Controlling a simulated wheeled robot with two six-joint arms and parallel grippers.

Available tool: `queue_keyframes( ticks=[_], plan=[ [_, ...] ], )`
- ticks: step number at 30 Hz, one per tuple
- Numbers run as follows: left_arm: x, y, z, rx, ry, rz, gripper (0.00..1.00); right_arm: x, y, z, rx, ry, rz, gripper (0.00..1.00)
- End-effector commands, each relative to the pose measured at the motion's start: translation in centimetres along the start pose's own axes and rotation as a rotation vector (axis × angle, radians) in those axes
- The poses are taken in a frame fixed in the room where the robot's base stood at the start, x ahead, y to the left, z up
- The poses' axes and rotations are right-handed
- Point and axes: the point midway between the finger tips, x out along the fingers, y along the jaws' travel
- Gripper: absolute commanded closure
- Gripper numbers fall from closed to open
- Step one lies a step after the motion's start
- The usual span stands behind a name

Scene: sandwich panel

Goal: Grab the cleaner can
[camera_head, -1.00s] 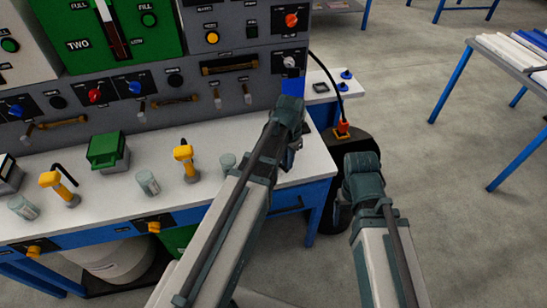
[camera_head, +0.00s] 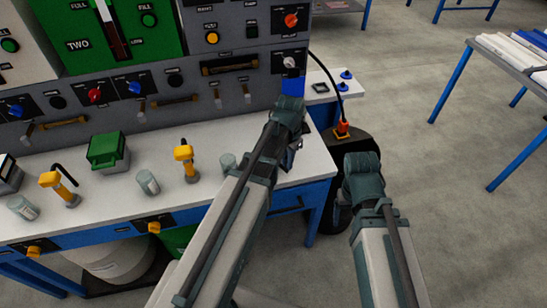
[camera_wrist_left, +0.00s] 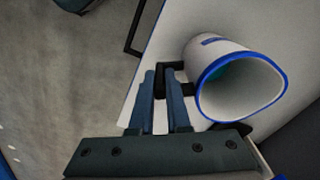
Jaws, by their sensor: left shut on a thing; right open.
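The can (camera_wrist_left: 209,57) shows in the left wrist view as a white round vessel with a blue rim and an open mouth facing the camera. A dark handle-like part (camera_wrist_left: 186,71) sticks out from its side. My left gripper (camera_wrist_left: 162,78) is shut on this dark part, beside the can's body. In the head view my left gripper (camera_head: 294,147) is over the right end of the bench, mostly hidden by its own arm. My right gripper (camera_head: 362,165) is to the right of the bench, over the floor side; its fingers are hidden and it holds nothing visible.
The white bench (camera_head: 110,190) carries a green box (camera_head: 107,151), two yellow-handled devices (camera_head: 59,186) and several grey cylinders (camera_head: 148,182). The control panel (camera_head: 200,90) stands behind. A dark round container (camera_head: 352,145) is near the right arm. Open floor lies right.

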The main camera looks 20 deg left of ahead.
Motion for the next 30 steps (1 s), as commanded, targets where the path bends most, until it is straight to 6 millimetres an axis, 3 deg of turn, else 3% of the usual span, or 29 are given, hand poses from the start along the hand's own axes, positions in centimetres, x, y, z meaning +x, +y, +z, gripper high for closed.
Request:
queue_keyframes(
  ticks=[17,30],
  plan=[
    [-0.4,0.0,0.0,0.0,0.0,0.0,1.0,-0.4,0.0,0.0,0.0,0.0,0.0,0.22],
    [-3.8,0.0,0.0,0.0,0.0,0.0,1.0,-3.7,0.4,0.2,0.0,0.0,0.0,0.22]
  ],
)
